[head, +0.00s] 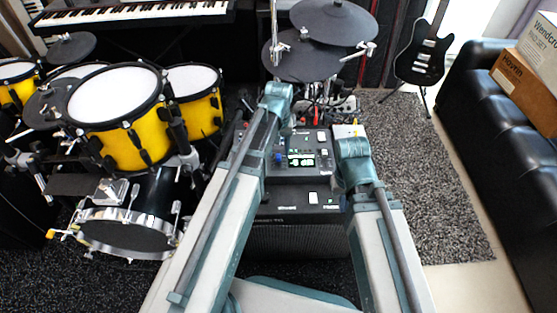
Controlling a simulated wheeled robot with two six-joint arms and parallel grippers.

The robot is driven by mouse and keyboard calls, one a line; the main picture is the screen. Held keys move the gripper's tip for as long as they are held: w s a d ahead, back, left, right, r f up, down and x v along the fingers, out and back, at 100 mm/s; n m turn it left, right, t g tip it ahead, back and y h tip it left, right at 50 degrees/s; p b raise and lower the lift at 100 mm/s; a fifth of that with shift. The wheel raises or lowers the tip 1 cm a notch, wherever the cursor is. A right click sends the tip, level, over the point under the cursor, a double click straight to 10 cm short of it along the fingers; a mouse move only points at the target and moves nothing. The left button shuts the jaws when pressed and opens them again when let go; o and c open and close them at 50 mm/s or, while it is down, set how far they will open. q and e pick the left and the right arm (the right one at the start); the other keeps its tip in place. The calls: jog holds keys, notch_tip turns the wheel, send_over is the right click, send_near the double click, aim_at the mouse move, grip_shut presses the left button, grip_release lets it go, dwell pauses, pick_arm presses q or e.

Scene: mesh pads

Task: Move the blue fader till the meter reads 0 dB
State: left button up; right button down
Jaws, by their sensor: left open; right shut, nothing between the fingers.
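A dark grey device (318,140) sits on top of a black amplifier-like box in the middle of the head view. A small blue piece (279,157), which looks like the blue fader, shows left of the display, close beside my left arm. My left gripper (279,94) is at the far end of the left arm, beyond the blue piece, open. My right gripper (351,147) is right of the display, shut and empty. The fingers of both are hard to make out.
A yellow drum kit (120,118) stands at left, with dark cymbal pads (318,54) behind the device. A keyboard (130,12) is at the back left. A guitar (425,52) and a black sofa (500,110) are at right. The grey rug (430,190) is clear.

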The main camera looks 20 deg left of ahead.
pick_arm(q)
notch_tip(320, 180, down, 2)
jog(key=shift+b, duration=0.5)
jog(key=shift+r, duration=0.1)
grip_shut()
dwell(1.0)
